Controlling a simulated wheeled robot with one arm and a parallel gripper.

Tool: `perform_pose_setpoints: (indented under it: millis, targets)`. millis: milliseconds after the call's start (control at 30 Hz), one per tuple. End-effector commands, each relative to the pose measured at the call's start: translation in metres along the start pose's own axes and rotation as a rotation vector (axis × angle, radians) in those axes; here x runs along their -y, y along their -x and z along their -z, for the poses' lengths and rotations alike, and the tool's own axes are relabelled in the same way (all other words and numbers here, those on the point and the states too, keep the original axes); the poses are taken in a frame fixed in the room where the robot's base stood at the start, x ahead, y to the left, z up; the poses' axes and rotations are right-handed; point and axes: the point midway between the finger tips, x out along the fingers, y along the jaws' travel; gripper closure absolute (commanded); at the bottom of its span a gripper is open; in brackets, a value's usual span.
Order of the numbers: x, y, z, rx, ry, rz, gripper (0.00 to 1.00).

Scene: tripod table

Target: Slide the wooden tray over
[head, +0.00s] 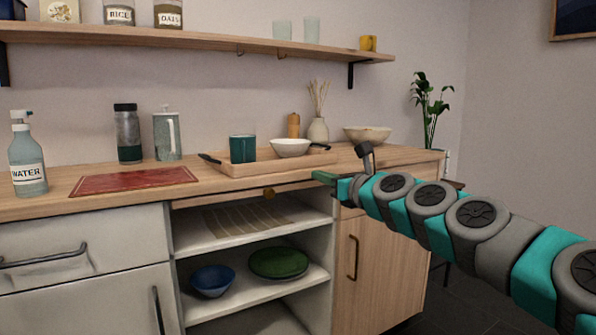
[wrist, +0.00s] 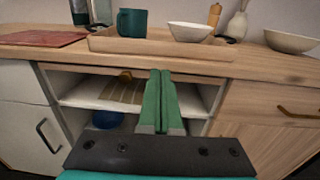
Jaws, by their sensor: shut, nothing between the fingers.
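The wooden tray (head: 236,170) lies on the counter with dark handles, and holds a green mug (head: 243,149) and a white bowl (head: 290,147). In the wrist view the tray (wrist: 160,48) spans the top middle, with the mug (wrist: 131,22) and bowl (wrist: 188,32) on it. My gripper (head: 318,176) is shut and empty, with green fingers. It is in front of the counter edge, to the right of and nearer than the tray. In the wrist view the fingertips (wrist: 160,74) point toward the tray, below its front wall. I cannot tell whether they touch the counter.
A red mat (head: 134,181), water bottle (head: 27,157), dark flask (head: 127,134) and pitcher (head: 167,136) stand left of the tray. A vase (head: 318,131) and cream bowl (head: 367,135) stand right. Open shelves below hold a blue bowl (head: 212,280) and green plate (head: 278,263). A wall shelf (head: 190,37) hangs above.

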Motion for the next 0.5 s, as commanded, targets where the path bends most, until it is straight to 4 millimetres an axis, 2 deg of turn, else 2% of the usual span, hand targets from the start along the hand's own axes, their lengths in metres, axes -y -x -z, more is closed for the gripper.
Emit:
perform_pose_setpoints:
  millis: [100,500]
  targets:
    - [-0.001,-0.018,0.002,-0.002,0.003,-0.001,1.0]
    - [-0.001,-0.068,0.002,-0.002,0.005,-0.001,1.0]
